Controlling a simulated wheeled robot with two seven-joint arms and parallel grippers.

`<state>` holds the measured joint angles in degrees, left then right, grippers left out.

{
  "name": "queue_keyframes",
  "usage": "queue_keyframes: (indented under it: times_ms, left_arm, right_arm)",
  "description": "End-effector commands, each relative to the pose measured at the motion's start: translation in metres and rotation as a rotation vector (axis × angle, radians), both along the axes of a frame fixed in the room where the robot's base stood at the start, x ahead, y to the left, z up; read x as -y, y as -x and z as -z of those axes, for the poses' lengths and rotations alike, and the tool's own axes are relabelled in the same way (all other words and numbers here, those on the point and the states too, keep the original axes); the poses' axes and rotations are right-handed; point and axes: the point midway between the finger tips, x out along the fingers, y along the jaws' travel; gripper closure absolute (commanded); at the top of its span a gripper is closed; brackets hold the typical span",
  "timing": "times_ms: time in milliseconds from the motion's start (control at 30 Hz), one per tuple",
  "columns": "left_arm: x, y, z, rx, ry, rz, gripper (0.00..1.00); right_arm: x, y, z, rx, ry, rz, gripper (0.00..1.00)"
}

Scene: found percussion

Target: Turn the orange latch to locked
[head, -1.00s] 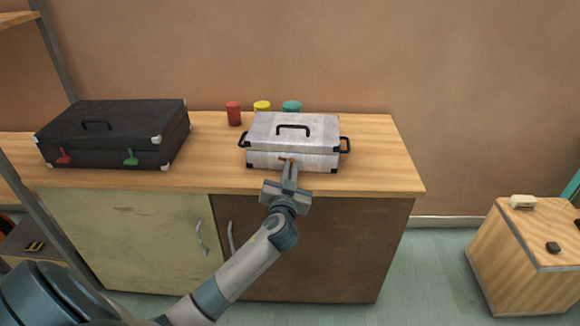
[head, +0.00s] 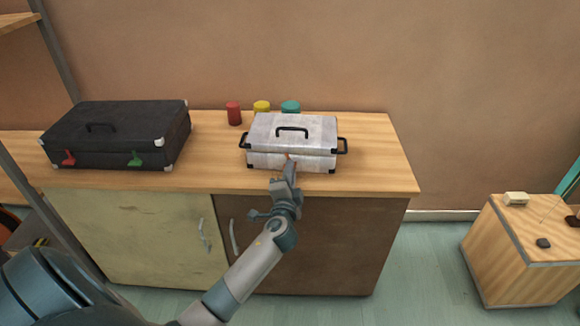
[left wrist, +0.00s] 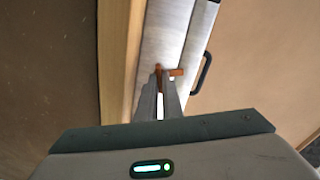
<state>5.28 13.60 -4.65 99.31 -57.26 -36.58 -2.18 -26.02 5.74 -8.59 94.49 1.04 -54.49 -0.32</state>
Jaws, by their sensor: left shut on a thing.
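The orange latch is on the front of the pale grey metal case (head: 265,160). In the head view only a small orange bit of the latch (head: 287,157) shows above my fingers. In the left wrist view the orange latch (left wrist: 177,72) shows at my fingertips, with one piece sticking out to the right. My left gripper (head: 290,166) is at the case's front and shut on the latch; it also shows in the left wrist view (left wrist: 162,88). The fingers hide part of the latch. My right gripper is in neither view.
A black case (head: 115,135) with a red latch (head: 68,158) and a green latch (head: 135,158) lies at the left on the wooden cabinet top (head: 375,165). Red (head: 233,113), yellow (head: 262,107) and teal (head: 290,107) cans stand behind. The right end of the top is clear.

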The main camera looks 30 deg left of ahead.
Motion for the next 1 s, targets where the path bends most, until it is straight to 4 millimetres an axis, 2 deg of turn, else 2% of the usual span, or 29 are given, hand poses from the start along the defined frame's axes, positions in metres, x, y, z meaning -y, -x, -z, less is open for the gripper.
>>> queue_keyframes:
  times_ms: [200, 433, 1000]
  left_arm:
    - [0.001, 0.0, -0.001, -0.085, -0.161, 0.001, 1.0]
    - [0.001, 0.0, 0.0, -0.143, -0.276, 0.002, 1.0]
    - [0.001, 0.0, 0.002, -0.172, -0.33, 0.002, 1.0]
  right_arm:
    - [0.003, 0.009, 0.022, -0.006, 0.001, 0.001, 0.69]
    - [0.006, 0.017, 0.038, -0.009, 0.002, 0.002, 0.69]
    - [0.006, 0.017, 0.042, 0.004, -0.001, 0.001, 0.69]
